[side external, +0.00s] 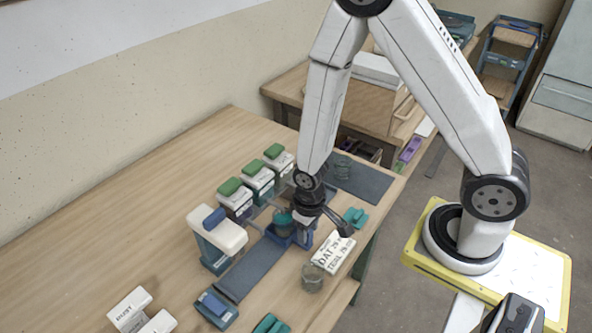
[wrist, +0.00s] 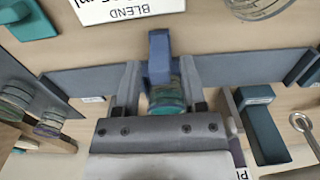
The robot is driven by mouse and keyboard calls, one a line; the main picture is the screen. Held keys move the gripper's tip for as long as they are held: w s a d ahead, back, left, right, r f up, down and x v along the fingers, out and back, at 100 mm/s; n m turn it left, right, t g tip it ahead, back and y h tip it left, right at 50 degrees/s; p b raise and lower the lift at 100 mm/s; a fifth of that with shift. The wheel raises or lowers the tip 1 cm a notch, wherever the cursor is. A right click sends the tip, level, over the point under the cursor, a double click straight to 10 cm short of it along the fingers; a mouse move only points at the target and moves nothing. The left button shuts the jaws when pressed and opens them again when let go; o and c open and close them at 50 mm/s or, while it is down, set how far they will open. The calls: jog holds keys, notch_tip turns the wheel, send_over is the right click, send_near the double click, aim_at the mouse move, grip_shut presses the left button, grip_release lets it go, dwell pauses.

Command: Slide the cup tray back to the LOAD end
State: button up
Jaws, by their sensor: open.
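The blue cup tray (side external: 283,240) sits on a dark grey rail (side external: 250,270) on the bench, at the rail's far end in the side view. A cup of teal glaze (side external: 283,221) stands in it. In the wrist view the tray's blue upright part (wrist: 160,52) lies between my fingers, with the teal cup (wrist: 166,98) just below it. My gripper (wrist: 159,70) is open, one finger on each side, with no clear grip. In the side view my gripper (side external: 308,222) is down at the tray and hides part of it. I cannot read a LOAD mark.
A dark mat (side external: 362,181) is at the far right. The bench at left is clear.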

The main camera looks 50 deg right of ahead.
grip_shut()
jog(key=shift+d, duration=0.15)
jog(key=shift+d, duration=5.5)
jog(key=shift+d, duration=2.05)
jog(key=shift+o, duration=0.2)
grip_release()
